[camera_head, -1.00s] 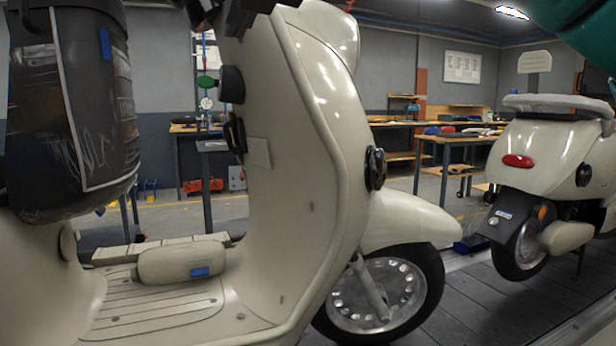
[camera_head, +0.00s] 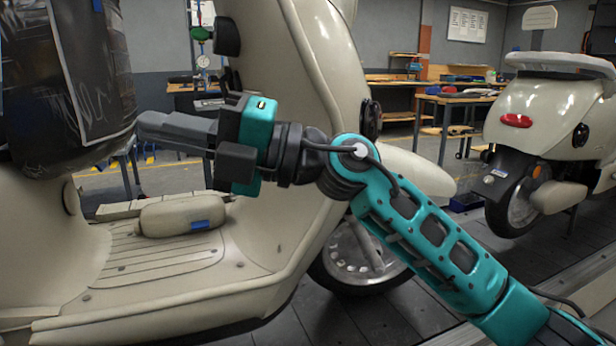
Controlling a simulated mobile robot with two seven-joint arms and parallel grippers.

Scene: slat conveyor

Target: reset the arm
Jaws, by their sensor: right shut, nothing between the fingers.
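My right arm comes in from the lower right, teal and black, and reaches across the front of the cream scooter. My right gripper (camera_head: 142,128) is shut and empty, with its fingers pointing left towards the dark seat part of the scooter. In the picture the fingertips overlap the edge of that dark part; I cannot tell whether they touch it. The scooter's front shield (camera_head: 300,80) is partly hidden behind the gripper and wrist. My left gripper is not in view.
The cream scooter's footboard (camera_head: 150,262) holds a cream padded bundle (camera_head: 180,215) below my gripper. A second cream scooter (camera_head: 548,125) stands at the right on the slat conveyor (camera_head: 400,312). Workbenches (camera_head: 450,100) stand behind. Open space lies between the two scooters.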

